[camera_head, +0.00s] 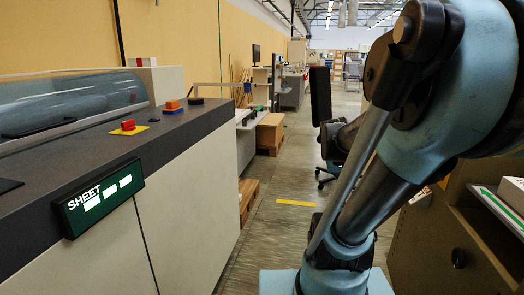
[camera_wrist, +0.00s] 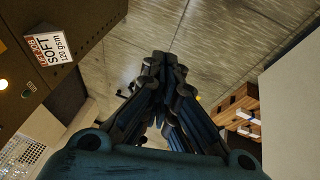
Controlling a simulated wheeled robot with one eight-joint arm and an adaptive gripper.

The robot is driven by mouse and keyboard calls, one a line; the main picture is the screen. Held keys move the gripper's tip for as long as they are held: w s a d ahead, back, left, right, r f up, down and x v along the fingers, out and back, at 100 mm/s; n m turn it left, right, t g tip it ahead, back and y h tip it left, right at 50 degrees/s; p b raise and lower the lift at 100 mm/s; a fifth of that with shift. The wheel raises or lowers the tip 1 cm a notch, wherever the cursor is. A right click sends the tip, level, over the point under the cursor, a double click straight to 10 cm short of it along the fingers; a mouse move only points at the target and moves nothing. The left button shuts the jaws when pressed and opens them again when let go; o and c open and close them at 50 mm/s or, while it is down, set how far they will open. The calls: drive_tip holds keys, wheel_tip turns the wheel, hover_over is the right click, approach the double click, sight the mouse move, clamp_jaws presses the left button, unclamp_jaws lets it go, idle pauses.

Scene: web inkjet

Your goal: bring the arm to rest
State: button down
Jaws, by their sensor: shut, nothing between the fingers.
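My arm stands in the right half of the head view, its blue links folded with the elbow high at the top right. My gripper (camera_wrist: 160,62) shows in the wrist view. Its dark fingers come together at the tips, and nothing is held between them. Below the tips there is open grey floor (camera_wrist: 215,45). I cannot clearly make out the gripper in the head view, where arm links cover much of the right side.
A machine with a dark top (camera_head: 190,120) and a lit SHEET display (camera_head: 100,199) fills the left. A brown cabinet (camera_head: 459,230) stands close at the right. Wooden pallets (camera_head: 248,196) line the aisle. The aisle floor (camera_head: 285,225) is free, with a yellow strip (camera_head: 296,203).

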drive_tip(key=s+a+f+n+g+y, duration=0.1)
drive_tip(key=s+a+f, duration=0.4)
drive_tip(key=s+a, duration=0.5)
drive_tip(key=s+n+y, duration=0.1)
drive_tip(key=s+y, duration=0.1)
drive_tip(key=shift+f+g+y, duration=0.15)
drive_tip(key=shift+g+y, duration=0.15)
drive_tip(key=shift+g, duration=0.1)
drive_tip(key=shift+w, duration=0.1)
drive_tip(key=shift+w+f, duration=0.2)
drive_tip(key=shift+w, duration=0.2)
drive_tip(key=shift+s, duration=0.1)
idle(0.8)
